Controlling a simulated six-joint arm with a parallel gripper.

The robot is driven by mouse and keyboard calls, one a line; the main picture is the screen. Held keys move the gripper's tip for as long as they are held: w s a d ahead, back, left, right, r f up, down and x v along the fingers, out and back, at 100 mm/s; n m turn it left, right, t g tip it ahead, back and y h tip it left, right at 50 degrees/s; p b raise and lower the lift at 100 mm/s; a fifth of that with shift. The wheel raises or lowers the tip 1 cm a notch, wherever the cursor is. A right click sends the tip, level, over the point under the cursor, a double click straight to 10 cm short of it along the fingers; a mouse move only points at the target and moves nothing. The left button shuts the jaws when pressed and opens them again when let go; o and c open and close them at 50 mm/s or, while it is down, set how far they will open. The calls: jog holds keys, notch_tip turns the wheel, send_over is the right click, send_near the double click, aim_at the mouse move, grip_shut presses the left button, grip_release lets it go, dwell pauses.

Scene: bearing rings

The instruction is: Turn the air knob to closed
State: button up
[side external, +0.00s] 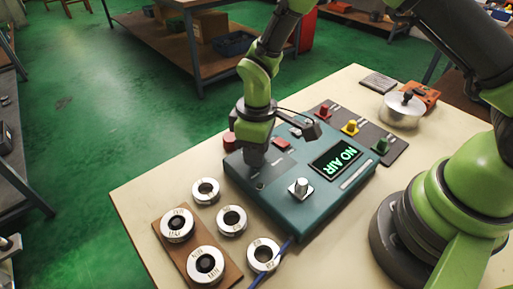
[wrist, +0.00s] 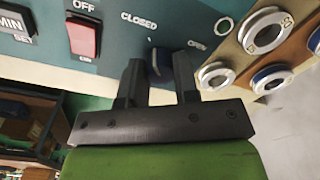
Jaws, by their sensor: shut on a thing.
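The teal control box (side external: 318,208) stands on the table, and its lit display (side external: 335,158) reads NO AIR. In the side view my gripper (side external: 255,160) points down onto the box's left part and hides the air knob there. In the wrist view the dark blue air knob (wrist: 161,66) sits between the two black fingers of my gripper (wrist: 158,72), which is shut on it. The printed CLOSED label (wrist: 138,20) is just beyond the knob to the left, and the OPEN label (wrist: 196,45) is to its right. The knob's exact angle is hard to read.
A silver knob (side external: 300,187) stands up from the box's front. Several metal rings (side external: 231,220) lie left of the box, some on a brown board (side external: 225,270). A red rocker switch (wrist: 84,38) is near the knob. Coloured knobs (side external: 350,127) stand behind the box.

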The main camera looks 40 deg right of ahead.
dwell(0.5)
jog(key=o, duration=0.9)
notch_tip(320, 180, up, 10)
jog(key=shift+w+d, duration=0.1)
jog(key=shift+w, duration=0.05)
jog(key=s+d+r+m+t+y, duration=0.1)
jog(key=s+d+r+m+t, duration=0.2)
jog(key=r, duration=0.4)
jog(key=s+d+r+m+t, duration=0.1)
jog(key=s+d+r+m, duration=0.1)
jog(key=s+r, duration=0.35)
jog(key=s+d+r+m+t, duration=0.1)
jog(key=s+m, duration=0.1)
jog(key=s, duration=0.1)
jog(key=s+r+m+t, duration=0.1)
jog(key=s, duration=0.2)
jog(key=s+d+r+m+t, duration=0.1)
jog(key=s+r+m, duration=0.1)
jog(key=s, duration=0.1)
jog(key=shift+d+m+y, duration=0.3)
jog(key=shift+d, duration=0.05)
